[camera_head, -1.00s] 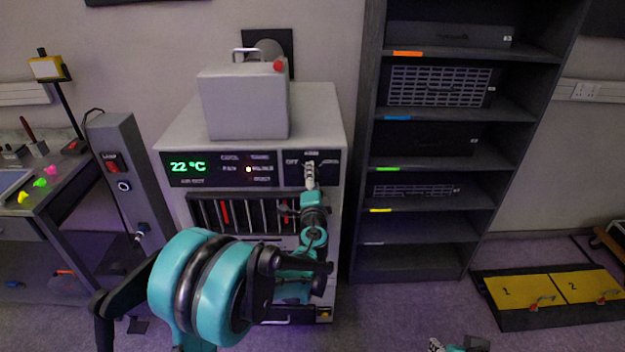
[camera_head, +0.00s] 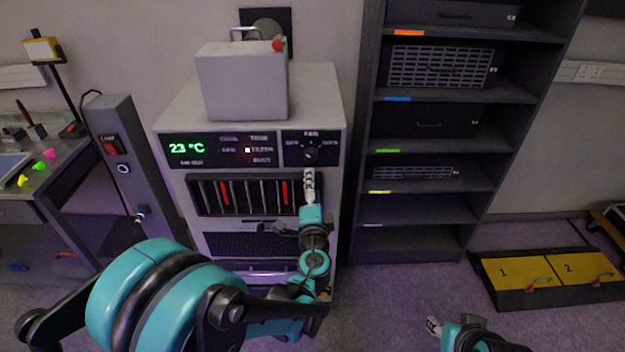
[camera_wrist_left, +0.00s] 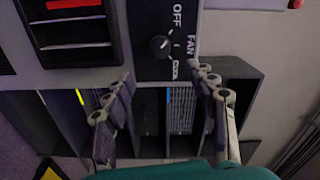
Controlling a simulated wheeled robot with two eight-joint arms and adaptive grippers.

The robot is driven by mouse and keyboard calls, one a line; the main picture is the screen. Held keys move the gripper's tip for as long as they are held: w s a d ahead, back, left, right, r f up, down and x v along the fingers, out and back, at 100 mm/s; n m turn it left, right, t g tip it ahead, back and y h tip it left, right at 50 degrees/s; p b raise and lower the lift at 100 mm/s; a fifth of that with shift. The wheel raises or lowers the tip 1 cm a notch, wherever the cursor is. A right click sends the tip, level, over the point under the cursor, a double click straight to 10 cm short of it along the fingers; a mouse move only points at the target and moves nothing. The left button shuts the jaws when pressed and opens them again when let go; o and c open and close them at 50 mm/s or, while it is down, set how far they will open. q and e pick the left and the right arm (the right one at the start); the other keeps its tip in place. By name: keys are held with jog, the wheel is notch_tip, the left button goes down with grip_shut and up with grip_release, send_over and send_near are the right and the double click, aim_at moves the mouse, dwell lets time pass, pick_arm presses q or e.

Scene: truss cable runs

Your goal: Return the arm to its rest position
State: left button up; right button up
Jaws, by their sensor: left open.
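My left arm (camera_head: 170,300) reaches in from the lower left to the grey cabinet (camera_head: 320,120). My left gripper (camera_head: 309,175) is just below the black fan knob (camera_head: 311,155), apart from it, in front of the right end of the slotted panel. In the left wrist view, the fingers of my left gripper (camera_wrist_left: 160,76) are spread with nothing between them, and the knob (camera_wrist_left: 160,46) lies beyond their tips. My right gripper (camera_head: 434,326) is low at the bottom of the head view, too small to judge its jaws.
The cabinet display (camera_head: 188,149) reads 23 °C. A grey box (camera_head: 240,85) with a handle stands on the cabinet. A dark shelf rack (camera_head: 415,210) stands close on the right, and a grey post (camera_head: 130,165) on the left. Open floor (camera_head: 400,290) lies in front of the rack.

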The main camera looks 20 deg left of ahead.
dwell(0.4)
pick_arm(q)
jog(key=s+a+f+n+g, duration=0.3)
jog(key=s+a+n+g, duration=0.4)
jog(key=s, duration=0.4)
jog(key=s+d+f+n+g+h, duration=0.1)
jog(key=s+d+f+n+h, duration=0.1)
jog(key=s, duration=0.5)
jog(key=s+d+f+n+g+h, duration=0.2)
jog(key=s+d+n+h, duration=0.1)
jog(key=s, duration=0.4)
jog(key=shift+s+d+f+n, duration=0.15)
jog(key=shift+d+f+n, duration=0.15)
jog(key=shift+d, duration=0.45)
